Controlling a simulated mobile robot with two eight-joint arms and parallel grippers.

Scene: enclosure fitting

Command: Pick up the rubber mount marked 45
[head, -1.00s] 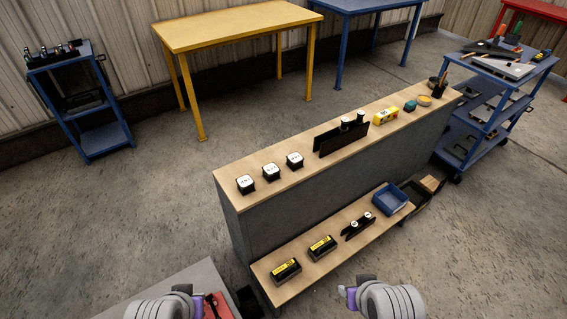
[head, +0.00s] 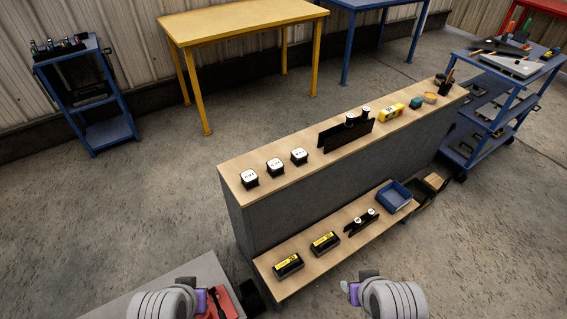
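Short black cylinders with round white tops, possibly the rubber mounts, stand in two black holders. One pair (head: 358,116) is at the dark holder (head: 345,134) on the upper ledge. Another pair (head: 366,217) is at the small black holder on the lower shelf. Three black blocks with white marked tops also stand in a row on the upper ledge: left (head: 249,178), middle (head: 275,167) and right (head: 299,156). The marks are too small to read, so I cannot tell which thing bears 45. Only grey and purple parts of my arms show at the bottom edge; both grippers are out of view.
A wooden-topped two-level bench (head: 240,163) stands ahead. Its lower shelf holds two black-and-yellow boxes (head: 288,264) and a blue bin (head: 394,196). A yellow box (head: 391,112) is on top. A blue cart (head: 508,70) stands right, a yellow table (head: 240,22) behind.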

